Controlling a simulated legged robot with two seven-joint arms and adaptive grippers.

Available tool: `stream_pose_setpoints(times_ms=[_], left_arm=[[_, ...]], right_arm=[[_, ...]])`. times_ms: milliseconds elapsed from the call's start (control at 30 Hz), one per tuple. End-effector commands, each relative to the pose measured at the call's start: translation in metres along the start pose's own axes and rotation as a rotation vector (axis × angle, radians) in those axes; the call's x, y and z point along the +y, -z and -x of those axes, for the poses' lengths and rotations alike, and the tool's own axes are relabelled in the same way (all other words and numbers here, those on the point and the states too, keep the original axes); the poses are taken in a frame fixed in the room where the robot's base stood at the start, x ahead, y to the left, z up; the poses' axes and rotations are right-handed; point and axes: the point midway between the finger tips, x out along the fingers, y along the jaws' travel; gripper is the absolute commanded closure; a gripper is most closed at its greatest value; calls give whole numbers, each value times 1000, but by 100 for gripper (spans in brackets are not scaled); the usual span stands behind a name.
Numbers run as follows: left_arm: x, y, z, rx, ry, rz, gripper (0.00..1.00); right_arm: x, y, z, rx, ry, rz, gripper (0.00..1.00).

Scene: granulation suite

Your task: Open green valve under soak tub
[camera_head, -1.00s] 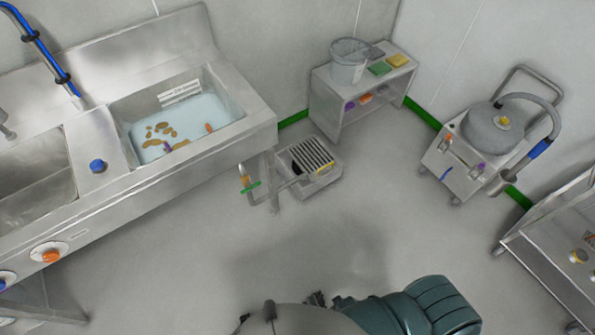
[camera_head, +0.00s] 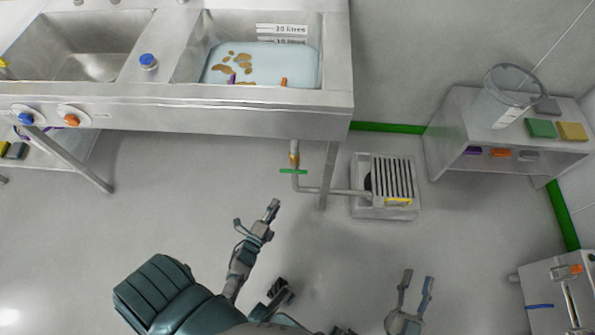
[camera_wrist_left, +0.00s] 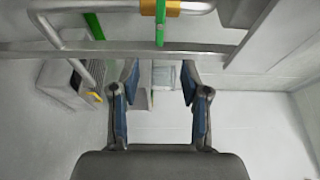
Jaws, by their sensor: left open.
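The green valve handle (camera_head: 293,171) is a flat bar on a pipe with a brass fitting (camera_head: 295,158), below the front of the soak tub (camera_head: 338,60). The handle lies crosswise in the head view. In the left wrist view the green handle (camera_wrist_left: 160,22) is at top centre, beyond my fingertips. My left gripper (camera_head: 257,213) is open and empty, a little below and left of the handle in the head view, apart from it. It also shows open in the left wrist view (camera_wrist_left: 160,75). My right gripper (camera_head: 416,277) is open and empty, lower right.
A drain box with a slatted grate (camera_head: 392,180) sits on the floor right of the valve, joined by a pipe. A sink leg (camera_head: 328,175) stands between them. A low shelf (camera_head: 465,130) with a bucket (camera_head: 505,100) is further right. The floor before me is clear.

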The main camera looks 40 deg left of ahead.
Motion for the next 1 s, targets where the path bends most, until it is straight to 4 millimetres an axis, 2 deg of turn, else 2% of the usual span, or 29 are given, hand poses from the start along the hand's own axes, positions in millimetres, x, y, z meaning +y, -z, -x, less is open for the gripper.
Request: stream_pose_setpoints(times_ms=[333,600,800,1000], left_arm=[[6,-8,-77,1,-4,14,54],[4,-3,-135,2,-4,7,54],[2,0,-158,1,-3,4,54],[2,-4,-165,1,-4,11,54]], right_arm=[[-14,24,0,200,10,-1,60],[-10,50,13,414,14,-24,60],[-8,63,23,518,14,-36,60],[-14,68,24,546,17,-32,60]])
